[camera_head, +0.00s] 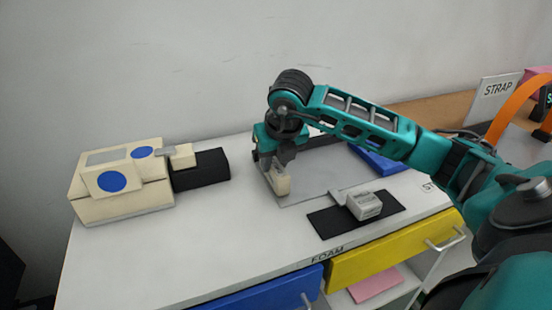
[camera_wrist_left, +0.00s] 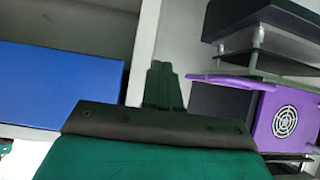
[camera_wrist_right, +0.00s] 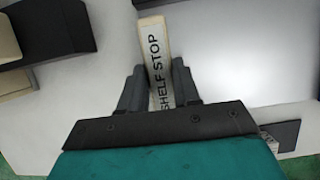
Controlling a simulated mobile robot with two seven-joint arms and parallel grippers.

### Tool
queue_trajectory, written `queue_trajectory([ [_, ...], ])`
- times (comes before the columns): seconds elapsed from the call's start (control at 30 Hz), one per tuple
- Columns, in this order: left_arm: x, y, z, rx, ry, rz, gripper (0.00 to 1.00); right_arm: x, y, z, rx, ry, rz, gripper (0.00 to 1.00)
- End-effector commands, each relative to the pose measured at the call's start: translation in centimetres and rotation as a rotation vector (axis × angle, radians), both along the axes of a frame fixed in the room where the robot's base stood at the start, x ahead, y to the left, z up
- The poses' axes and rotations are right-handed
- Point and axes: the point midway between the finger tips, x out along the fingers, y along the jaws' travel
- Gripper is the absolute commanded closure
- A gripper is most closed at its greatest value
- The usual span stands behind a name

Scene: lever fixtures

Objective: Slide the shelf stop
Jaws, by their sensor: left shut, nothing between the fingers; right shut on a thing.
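The shelf stop is a cream block lettered "SHELF STOP" (camera_wrist_right: 154,65). In the head view the shelf stop (camera_head: 283,185) sits at the left edge of a grey plate (camera_head: 315,184) on the white tabletop. My right gripper (camera_head: 279,170) reaches down over it, and its two fingers (camera_wrist_right: 158,85) are on either side of the block, shut on it. The lower end of the block is hidden by the gripper. My left gripper (camera_wrist_left: 163,72) is shut and empty in the left wrist view, in front of shelving. It does not show in the head view.
A cream fixture with blue discs (camera_head: 125,190) and a black block (camera_head: 200,170) stand at the left. A black mat (camera_head: 330,222) with a small white block (camera_head: 363,206) lies front right. Blue and yellow drawers (camera_head: 390,255) are below. The front left tabletop is clear.

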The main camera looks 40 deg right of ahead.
Motion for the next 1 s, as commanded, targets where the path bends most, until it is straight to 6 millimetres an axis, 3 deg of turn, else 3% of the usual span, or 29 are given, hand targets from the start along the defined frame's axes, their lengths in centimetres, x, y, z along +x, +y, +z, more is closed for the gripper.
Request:
queue_trajectory([
  [0.17, 0.0, 0.0, 0.0, 0.000, 0.000, 0.000, 1.00, 0.1, 0.5, 0.1, 0.014, -0.009, 0.007, 1.00],
  [0.2, 0.0, 0.0, 0.0, 0.000, 0.001, 0.000, 1.00, 0.1, 0.5, 0.1, 0.015, -0.009, 0.007, 0.66],
  [0.43, 0.0, 0.0, 0.0, -0.001, 0.001, 0.001, 1.00, 0.1, 0.4, 0.1, 0.011, -0.007, 0.006, 0.44],
  [0.77, -0.1, -0.2, 0.1, -0.010, 0.003, 0.007, 1.00, -0.1, 0.3, 0.5, 0.007, -0.005, 0.003, 0.43],
  [1.0, -0.1, -0.3, 0.9, -0.010, 0.003, 0.007, 1.00, -1.5, 0.8, 4.4, 0.006, -0.009, 0.005, 0.43],
])
